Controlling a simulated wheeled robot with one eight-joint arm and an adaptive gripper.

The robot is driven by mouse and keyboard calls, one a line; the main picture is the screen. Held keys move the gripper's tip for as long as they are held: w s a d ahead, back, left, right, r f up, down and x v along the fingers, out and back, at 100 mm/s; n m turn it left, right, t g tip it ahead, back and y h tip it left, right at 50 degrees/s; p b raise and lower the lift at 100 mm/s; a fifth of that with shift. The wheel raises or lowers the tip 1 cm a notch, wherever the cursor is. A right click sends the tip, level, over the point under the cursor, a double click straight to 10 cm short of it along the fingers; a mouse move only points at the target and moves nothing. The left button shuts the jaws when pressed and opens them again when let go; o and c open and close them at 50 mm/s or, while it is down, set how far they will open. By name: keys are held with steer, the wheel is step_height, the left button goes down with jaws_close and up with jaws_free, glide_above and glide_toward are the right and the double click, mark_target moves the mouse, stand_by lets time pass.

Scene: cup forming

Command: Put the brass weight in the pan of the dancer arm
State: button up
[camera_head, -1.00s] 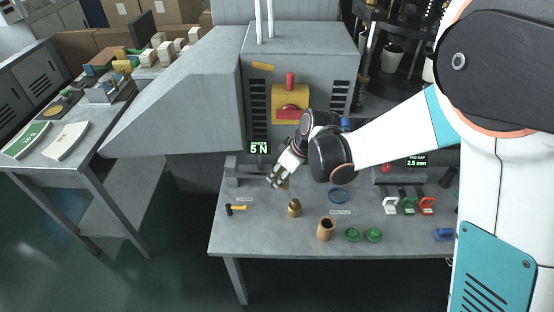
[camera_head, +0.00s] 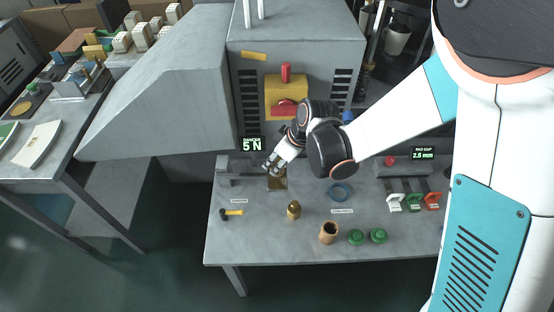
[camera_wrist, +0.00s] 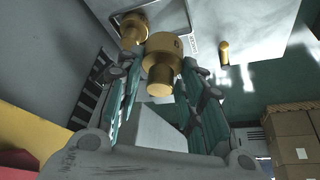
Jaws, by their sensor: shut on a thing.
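My gripper (camera_head: 274,168) is shut on a brass weight (camera_wrist: 160,72), which sits between its fingers in the wrist view. In the head view the gripper is over the pan (camera_head: 278,185) of the dancer arm (camera_head: 245,179), at the back left of the bench. The pan's rim also shows in the wrist view (camera_wrist: 188,22). A second brass piece (camera_wrist: 133,25) appears at the pan, beside the held weight. Whether the held weight touches the pan is unclear.
A display (camera_head: 251,144) behind the pan reads 5 N. The machine housing (camera_head: 300,50) rises close behind.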

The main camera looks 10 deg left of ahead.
steer(key=shift+f+b, duration=2.05)
steer(key=shift+f, duration=0.25)
steer(key=shift+f+b, duration=1.35)
steer(key=shift+b, duration=0.15)
stand_by(0.7)
stand_by(0.5)
steer(key=o, duration=1.8)
steer(key=shift+c, duration=0.2)
steer(key=shift+r, duration=0.1)
steer(key=shift+r+p, duration=2.7)
steer(key=shift+r, duration=1.25)
